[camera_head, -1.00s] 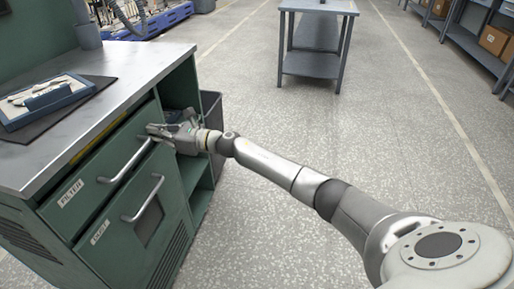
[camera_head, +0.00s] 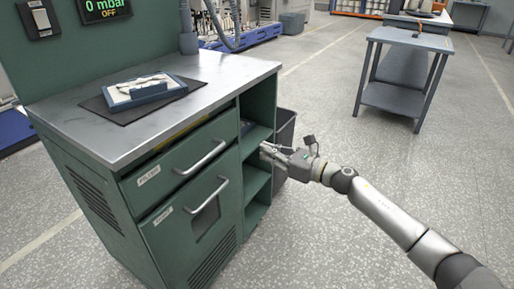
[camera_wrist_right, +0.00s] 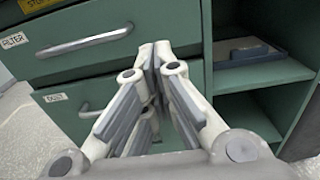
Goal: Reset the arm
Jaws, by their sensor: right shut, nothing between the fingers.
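My right gripper (camera_head: 268,150) is shut and empty in the head view, in front of the open shelves at the right side of the green cabinet (camera_head: 232,160). In the right wrist view its fingertips (camera_wrist_right: 155,50) meet, with the cabinet front behind them. The filter drawer (camera_wrist_right: 80,40) and the lower door (camera_wrist_right: 75,105), each with a bar handle, look closed. The gripper is apart from both handles. My left gripper is not in view.
A blue tray (camera_head: 160,97) with small metal parts lies on a dark mat on the cabinet top (camera_head: 110,127). A blue-grey item (camera_wrist_right: 250,48) sits on the upper shelf. A grey bin (camera_head: 285,130) stands beside the cabinet. A grey table (camera_head: 395,95) stands farther back. The floor between is clear.

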